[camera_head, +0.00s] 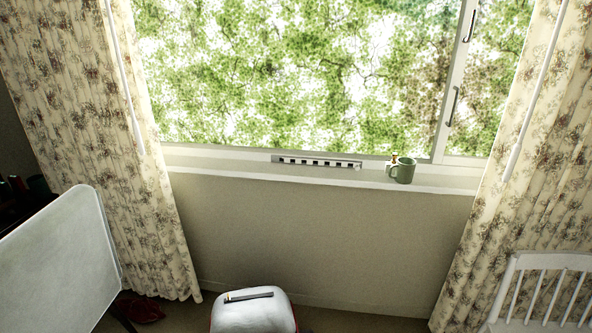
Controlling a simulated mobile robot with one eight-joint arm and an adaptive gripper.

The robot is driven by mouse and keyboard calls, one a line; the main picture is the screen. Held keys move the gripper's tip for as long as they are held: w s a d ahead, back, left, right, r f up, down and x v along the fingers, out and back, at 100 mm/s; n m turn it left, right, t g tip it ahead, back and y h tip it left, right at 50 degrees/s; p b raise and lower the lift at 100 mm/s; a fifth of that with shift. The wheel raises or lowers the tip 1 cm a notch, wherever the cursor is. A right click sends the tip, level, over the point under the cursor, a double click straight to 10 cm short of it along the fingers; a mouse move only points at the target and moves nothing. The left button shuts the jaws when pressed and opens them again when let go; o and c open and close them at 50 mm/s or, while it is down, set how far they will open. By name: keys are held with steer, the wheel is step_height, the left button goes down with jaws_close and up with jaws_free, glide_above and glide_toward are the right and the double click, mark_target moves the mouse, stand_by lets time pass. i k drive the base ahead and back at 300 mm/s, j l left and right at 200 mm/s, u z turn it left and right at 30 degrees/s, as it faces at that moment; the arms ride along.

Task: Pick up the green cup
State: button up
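The green cup (404,171) stands upright on the white window sill (330,178), toward its right end. Its handle is on the left side. A small white item with an orange-brown top (393,159) is close beside or behind it at the left; I cannot tell whether they touch. My gripper is not in this view.
A striped flat object (316,162) lies along the sill left of the cup. Floral curtains (148,200) hang on both sides. A white suitcase (252,311) is on the floor below. A white slatted chair (545,290) is at lower right and a pale panel (62,262) at left.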

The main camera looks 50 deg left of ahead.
mark_target(405, 166)
steer(key=u, duration=1.15)
